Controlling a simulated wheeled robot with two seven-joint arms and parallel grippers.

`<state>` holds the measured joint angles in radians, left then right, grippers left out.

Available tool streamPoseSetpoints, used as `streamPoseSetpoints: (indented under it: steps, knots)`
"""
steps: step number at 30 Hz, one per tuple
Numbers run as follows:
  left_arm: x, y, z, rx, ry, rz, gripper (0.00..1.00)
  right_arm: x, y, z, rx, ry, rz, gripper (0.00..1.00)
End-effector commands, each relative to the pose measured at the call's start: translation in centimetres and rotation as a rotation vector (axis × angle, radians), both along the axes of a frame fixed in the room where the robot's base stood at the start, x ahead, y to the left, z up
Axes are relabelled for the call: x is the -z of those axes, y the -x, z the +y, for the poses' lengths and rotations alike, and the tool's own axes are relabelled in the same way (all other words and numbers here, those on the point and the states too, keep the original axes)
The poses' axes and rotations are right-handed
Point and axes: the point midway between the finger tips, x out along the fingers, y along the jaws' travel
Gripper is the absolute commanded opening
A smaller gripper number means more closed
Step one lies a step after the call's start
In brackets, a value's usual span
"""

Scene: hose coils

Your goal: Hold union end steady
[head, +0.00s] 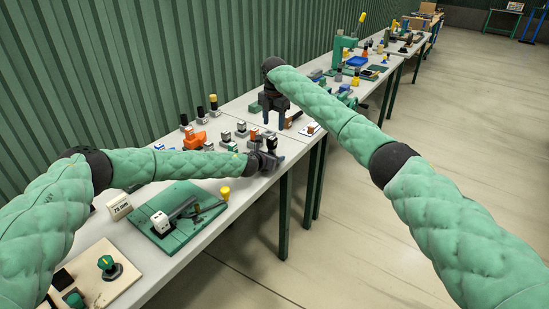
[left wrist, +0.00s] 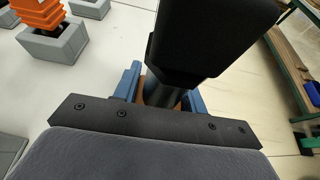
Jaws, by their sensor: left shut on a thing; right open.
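My left gripper (head: 268,160) is low over the near bench, by its right edge. In the left wrist view its blue fingers (left wrist: 160,88) are shut on a brown and black part (left wrist: 157,94), seemingly the union end. A large black block shape (left wrist: 205,40) stands over the part and hides much of it. In the head view the held part is mostly hidden by the gripper. My right gripper (head: 274,108) is open, fingers pointing down, above and behind the left one. It looks empty.
An orange ribbed piece (head: 195,140) and several grey blocks stand left of the left gripper. A green mat (head: 180,238) with a tool and a small yellow-topped piece (head: 225,192) are nearer. The floor (head: 350,250) to the right is clear.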

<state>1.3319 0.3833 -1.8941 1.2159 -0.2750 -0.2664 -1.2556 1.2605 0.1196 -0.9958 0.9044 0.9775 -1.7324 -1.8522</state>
Motion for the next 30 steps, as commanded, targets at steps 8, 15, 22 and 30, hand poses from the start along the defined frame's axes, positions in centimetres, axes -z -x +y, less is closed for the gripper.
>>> streamPoseSetpoints:
  steps: [8,15,22,30]
  knots:
    - [0.1,0.1,0.0,0.001,0.001,0.002,0.05,-0.9,0.6,0.7,-0.056,0.014,0.038,0.53]
    - [0.1,0.1,0.0,0.001,0.001,0.002,0.05,1.5,0.6,0.6,-0.054,0.014,0.038,0.53]
    - [0.1,0.0,0.0,0.0,-0.001,0.001,0.05,4.3,0.7,0.7,-0.053,0.013,0.037,0.53]
    - [0.1,0.0,0.0,0.0,-0.001,0.001,0.05,6.8,0.6,0.6,-0.052,0.013,0.036,0.53]
